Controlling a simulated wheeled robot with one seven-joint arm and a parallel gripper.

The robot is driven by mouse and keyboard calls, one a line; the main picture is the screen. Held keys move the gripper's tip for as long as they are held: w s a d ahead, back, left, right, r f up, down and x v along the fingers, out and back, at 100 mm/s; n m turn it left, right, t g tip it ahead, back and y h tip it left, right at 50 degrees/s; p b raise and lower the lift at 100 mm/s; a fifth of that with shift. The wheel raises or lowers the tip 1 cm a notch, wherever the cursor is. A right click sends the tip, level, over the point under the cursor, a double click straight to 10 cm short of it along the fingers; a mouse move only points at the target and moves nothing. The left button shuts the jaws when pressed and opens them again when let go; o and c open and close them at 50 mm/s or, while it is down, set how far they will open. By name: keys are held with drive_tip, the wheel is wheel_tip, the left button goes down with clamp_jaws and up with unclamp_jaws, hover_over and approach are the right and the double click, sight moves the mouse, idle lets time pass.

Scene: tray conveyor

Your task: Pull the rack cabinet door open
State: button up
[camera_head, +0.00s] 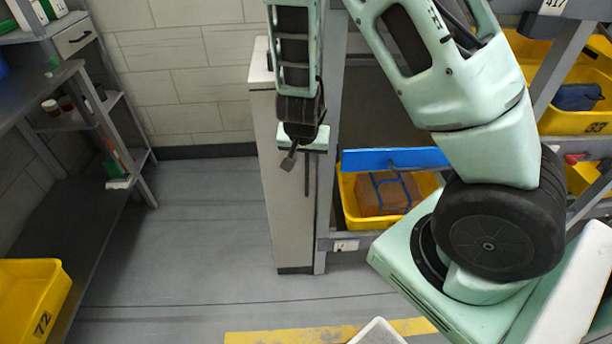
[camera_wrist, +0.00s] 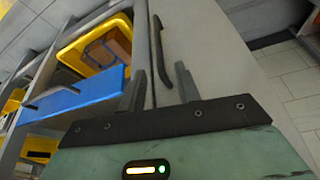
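The rack cabinet's pale grey door panel (camera_head: 285,200) stands upright left of the shelving; in the wrist view it fills the upper middle (camera_wrist: 205,45). A dark vertical bar handle (camera_head: 307,178) is on it, also seen in the wrist view (camera_wrist: 156,45). My gripper (camera_head: 297,158) is at the panel, by the upper part of the handle. In the wrist view my gripper (camera_wrist: 160,80) has its two fingers apart, with the handle's near end between them in the picture. I cannot tell whether they touch it. No clear gap shows the door ajar.
A blue bar (camera_head: 395,159) and a yellow bin (camera_head: 350,205) holding a brown box (camera_head: 387,193) are right of the door. A dark bench (camera_head: 85,220) and yellow bin (camera_head: 30,300) are at left. Grey floor (camera_head: 190,240) is clear between.

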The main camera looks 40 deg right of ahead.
sight(307, 166)
drive_tip(key=b+x, duration=0.2)
drive_tip(key=x, duration=0.5)
drive_tip(key=shift+w+d+f, duration=0.1)
drive_tip(key=shift+f, duration=0.2)
drive_tip(key=shift+c, duration=0.3)
clamp_jaws()
